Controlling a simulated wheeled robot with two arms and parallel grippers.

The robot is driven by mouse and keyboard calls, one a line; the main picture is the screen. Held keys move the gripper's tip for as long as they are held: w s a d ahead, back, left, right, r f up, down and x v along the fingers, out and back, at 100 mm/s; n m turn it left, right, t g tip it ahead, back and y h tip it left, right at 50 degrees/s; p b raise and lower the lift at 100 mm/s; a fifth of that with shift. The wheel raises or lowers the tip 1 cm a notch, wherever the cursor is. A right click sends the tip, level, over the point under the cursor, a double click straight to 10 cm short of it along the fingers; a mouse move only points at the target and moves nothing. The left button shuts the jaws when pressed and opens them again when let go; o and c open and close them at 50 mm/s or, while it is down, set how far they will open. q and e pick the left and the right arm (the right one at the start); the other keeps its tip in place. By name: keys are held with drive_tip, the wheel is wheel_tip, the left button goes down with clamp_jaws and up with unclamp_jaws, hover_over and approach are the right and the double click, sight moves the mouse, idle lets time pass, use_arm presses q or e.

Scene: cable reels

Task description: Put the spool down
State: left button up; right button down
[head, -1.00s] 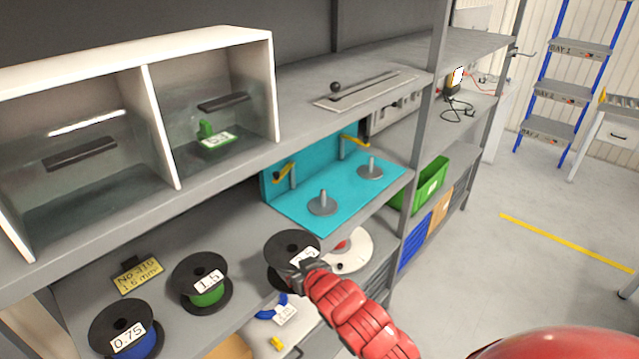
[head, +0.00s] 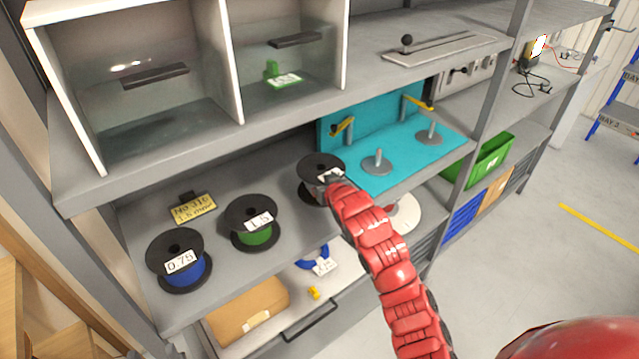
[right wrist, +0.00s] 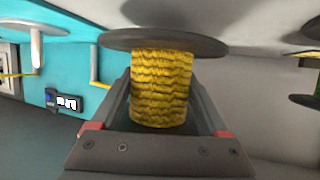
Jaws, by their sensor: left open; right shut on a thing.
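A black spool (head: 320,168) with a white label stands out over the middle shelf, left of the teal board. My right gripper (head: 332,182) is shut on it, with the fingertips mostly hidden by my red arm. The right wrist view shows the spool's yellow winding (right wrist: 160,88) between the fingers, upright to the shelf, with a dark flange (right wrist: 165,42) close to the shelf surface. I cannot tell whether it touches. Only a dark bit of my left gripper (head: 137,354) shows at the bottom left edge, away from the spool; it is open.
On the shelf (head: 200,285) stand a blue spool (head: 180,262), a green spool (head: 252,222) and a yellow tag (head: 194,208). The teal board (head: 400,165) carries two pegs. A white reel (head: 402,212) lies lower.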

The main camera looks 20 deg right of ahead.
drive_tip(key=shift+w, duration=0.55)
drive_tip(key=shift+w+a+f+p, duration=0.1)
drive_tip(key=shift+f+p, duration=0.4)
drive_tip(key=shift+p, duration=0.15)
wheel_tip(320, 180, down, 2)
drive_tip(key=shift+f+p, duration=0.2)
drive_tip(key=shift+p, duration=0.35)
drive_tip(key=shift+f, duration=0.1)
